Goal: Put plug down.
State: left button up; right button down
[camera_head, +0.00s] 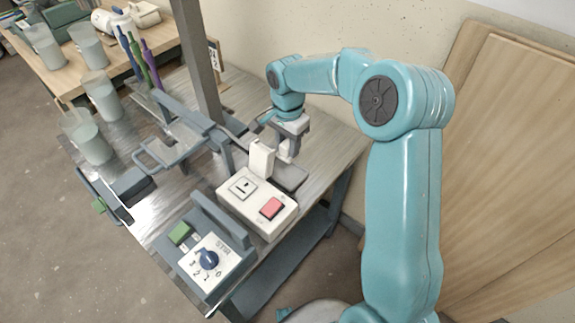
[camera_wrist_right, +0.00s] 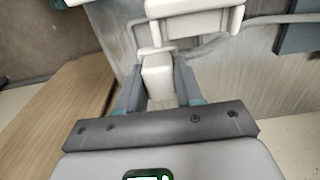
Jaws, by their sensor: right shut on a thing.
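The right gripper (camera_head: 289,143) is low over the metal bench, just behind the white socket box (camera_head: 232,203). In the right wrist view, its fingers are shut on a white plug (camera_wrist_right: 157,70). The plug is largely hidden by the gripper in the head view; I cannot tell whether it touches the bench. The socket box has a socket face (camera_head: 243,187) and a red switch (camera_head: 271,207). A white upright block (camera_head: 262,160) stands at its back edge, close to the gripper. My left gripper is not in view.
A grey frame (camera_head: 170,150) and an upright post (camera_head: 197,65) stand left of the gripper. Several translucent cups (camera_head: 102,98) line the far left. A wall is behind.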

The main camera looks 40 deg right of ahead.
notch_tip(320, 180, down, 7)
jog(key=shift+f, duration=0.35)
jog(key=shift+b, duration=0.3)
jog(key=shift+f, duration=0.15)
jog(key=c, duration=0.7)
grip_release()
jog(key=shift+c, duration=0.2)
